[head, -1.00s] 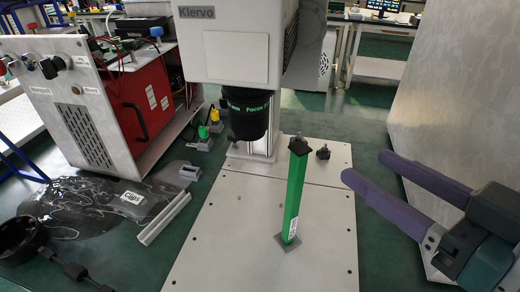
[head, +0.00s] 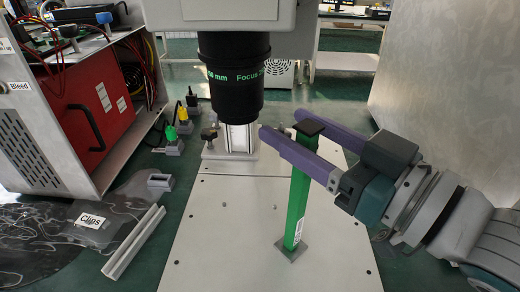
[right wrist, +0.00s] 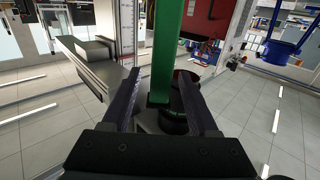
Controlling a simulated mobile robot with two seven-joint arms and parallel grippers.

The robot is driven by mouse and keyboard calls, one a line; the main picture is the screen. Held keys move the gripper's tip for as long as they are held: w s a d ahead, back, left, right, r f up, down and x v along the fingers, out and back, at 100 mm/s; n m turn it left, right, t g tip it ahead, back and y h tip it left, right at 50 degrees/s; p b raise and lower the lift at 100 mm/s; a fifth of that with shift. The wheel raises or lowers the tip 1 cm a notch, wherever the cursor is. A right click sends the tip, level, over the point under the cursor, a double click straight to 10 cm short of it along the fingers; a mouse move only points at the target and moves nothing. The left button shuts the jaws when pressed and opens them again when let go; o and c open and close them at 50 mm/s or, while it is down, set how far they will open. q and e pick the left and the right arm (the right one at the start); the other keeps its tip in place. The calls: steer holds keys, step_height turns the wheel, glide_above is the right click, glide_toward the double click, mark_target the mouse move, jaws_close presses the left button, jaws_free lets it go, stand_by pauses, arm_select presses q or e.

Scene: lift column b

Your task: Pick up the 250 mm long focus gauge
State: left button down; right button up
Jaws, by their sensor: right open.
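The focus gauge (head: 297,210) is a green square post with a dark top cap and a grey square foot. It stands upright on the pale base plate (head: 225,235). My right gripper (head: 284,130) has purple fingers, reaches in from the right and is open, with one finger on each side of the gauge near its top. The near finger hides part of the post. In the right wrist view the green gauge (right wrist: 167,50) lies between the spread fingers, with a gap at the left finger. My left gripper is not in view.
The black lens barrel (head: 232,85) with green lettering hangs just behind and left of the gauge. A dark knob (head: 209,135) is left of the column foot. A red-sided cabinet (head: 95,110) stands left, with a clips bag (head: 90,220) and a grey rail (head: 133,243). A grey panel rises right.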

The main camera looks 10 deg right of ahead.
steer(key=shift+x, duration=0.9)
steer(key=shift+c, duration=0.2)
jaws_close()
stand_by(0.5)
